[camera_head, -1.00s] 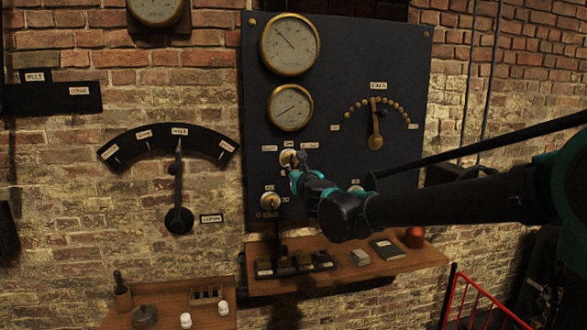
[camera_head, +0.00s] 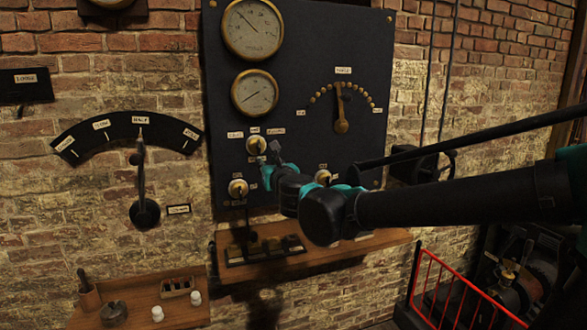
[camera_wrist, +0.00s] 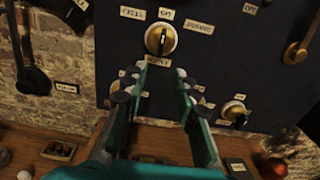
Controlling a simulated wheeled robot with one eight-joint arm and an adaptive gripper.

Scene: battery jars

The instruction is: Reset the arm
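My arm reaches in from the right in the head view. My gripper (camera_head: 272,158) is just right of and below the upper brass knob (camera_head: 256,145) on the black panel (camera_head: 300,60). In the wrist view, my gripper (camera_wrist: 163,82) has its two fingers apart with nothing between them. In the head view the fingertips are small and partly hidden by the wrist.
The panel also bears gauges (camera_head: 253,29), a dial lever (camera_head: 341,112) and lower knobs (camera_head: 238,188). A large lever (camera_head: 142,185) is on the brick wall at left. Wooden shelves (camera_head: 350,247) jut out below. A red railing (camera_head: 450,287) stands at lower right.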

